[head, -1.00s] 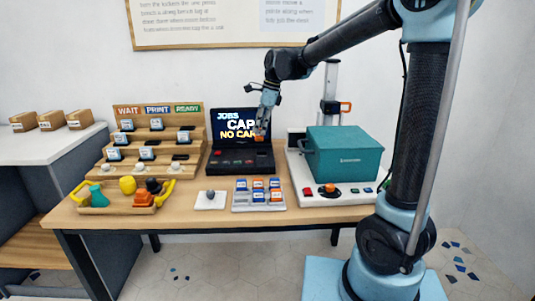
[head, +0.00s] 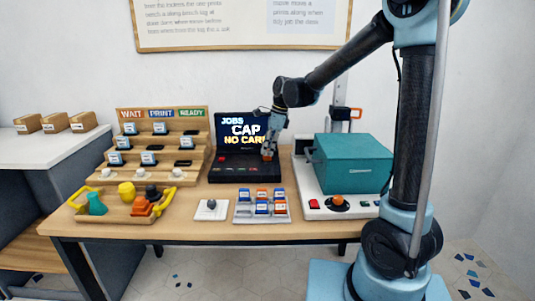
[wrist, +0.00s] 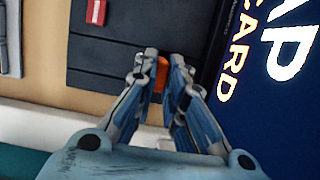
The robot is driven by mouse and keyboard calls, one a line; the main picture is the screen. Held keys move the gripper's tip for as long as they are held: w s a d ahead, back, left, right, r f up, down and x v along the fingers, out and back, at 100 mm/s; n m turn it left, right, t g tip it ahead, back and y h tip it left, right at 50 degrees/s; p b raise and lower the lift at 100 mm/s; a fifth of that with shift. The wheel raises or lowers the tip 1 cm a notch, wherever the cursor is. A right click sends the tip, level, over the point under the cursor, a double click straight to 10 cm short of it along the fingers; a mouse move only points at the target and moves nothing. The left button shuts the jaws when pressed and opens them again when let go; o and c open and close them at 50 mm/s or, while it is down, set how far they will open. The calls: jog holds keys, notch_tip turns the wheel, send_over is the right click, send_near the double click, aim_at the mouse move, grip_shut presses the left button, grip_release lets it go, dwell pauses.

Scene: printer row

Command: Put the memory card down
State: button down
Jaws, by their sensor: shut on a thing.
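My gripper (head: 268,153) is over the right side of the black job terminal (head: 229,166), in front of its screen. It is shut on a small orange memory card, of which a little shows between the fingertips in the wrist view (wrist: 160,76). The fingers hide most of the card. In the wrist view the card is over the terminal's dark deck (wrist: 112,62); I cannot tell whether it touches it. The terminal's screen (head: 243,130) reads "JOBS CAP NO CARD", its last letters partly hidden by my gripper in the head view.
A grey tray (head: 243,218) of blue and orange cards stands in front of the terminal. A teal-boxed printer (head: 350,162) is at right. A stepped wooden rack (head: 197,140) and a wooden tray (head: 95,217) of coloured pieces are at left. A white pad (head: 211,215) lies between.

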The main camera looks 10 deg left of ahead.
jog(key=shift+f, duration=0.9)
jog(key=c, duration=1.7)
grip_release()
jog(key=shift+o, duration=0.2)
jog(key=v, duration=1.2)
jog(key=shift+s, duration=0.1)
